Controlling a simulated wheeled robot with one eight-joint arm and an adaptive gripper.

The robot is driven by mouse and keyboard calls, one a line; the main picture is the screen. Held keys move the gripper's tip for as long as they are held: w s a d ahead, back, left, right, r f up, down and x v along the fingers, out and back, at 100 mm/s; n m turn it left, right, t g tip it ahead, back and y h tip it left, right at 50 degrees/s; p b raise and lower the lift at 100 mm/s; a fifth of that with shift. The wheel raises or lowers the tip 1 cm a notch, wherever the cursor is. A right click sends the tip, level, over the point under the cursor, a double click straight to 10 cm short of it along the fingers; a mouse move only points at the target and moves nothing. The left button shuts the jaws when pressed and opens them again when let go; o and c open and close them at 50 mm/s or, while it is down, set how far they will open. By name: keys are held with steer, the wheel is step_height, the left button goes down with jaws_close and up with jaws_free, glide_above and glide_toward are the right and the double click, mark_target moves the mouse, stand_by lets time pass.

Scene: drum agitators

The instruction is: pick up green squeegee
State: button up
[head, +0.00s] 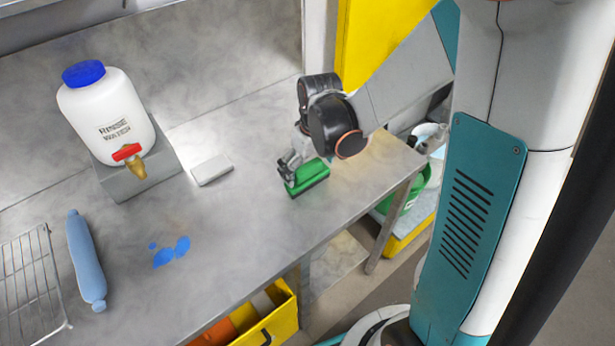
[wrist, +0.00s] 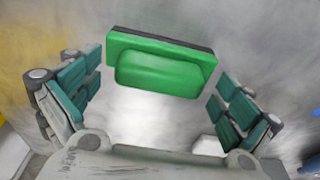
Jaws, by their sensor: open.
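The green squeegee (head: 309,178) lies on the grey metal table near its right end. In the wrist view the green squeegee (wrist: 160,68) shows as a green block with a rounded raised part and a dark strip along its far edge. My gripper (head: 291,172) is at the squeegee's left side in the head view and hides part of it. In the wrist view my gripper (wrist: 155,100) is open, with one teal-padded finger at the left and one at the right. The squeegee lies ahead of and between them, with gaps on both sides.
A white rinse-water jug (head: 105,105) stands on a grey block (head: 150,172) at the left. A small white block (head: 212,169), blue spots (head: 171,252), a blue roller-shaped object (head: 86,260) and a wire rack (head: 30,290) are on the table (head: 235,230). A yellow bin (head: 275,320) is below the front edge.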

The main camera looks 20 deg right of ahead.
mark_target(307, 166)
steer(key=c, duration=1.2)
step_height(307, 166, up, 20)
steer(key=p, duration=0.6)
steer(key=shift+s, duration=0.1)
steer(key=o, duration=0.5)
steer(key=c, duration=0.3)
steer(key=shift+a+f, duration=0.1)
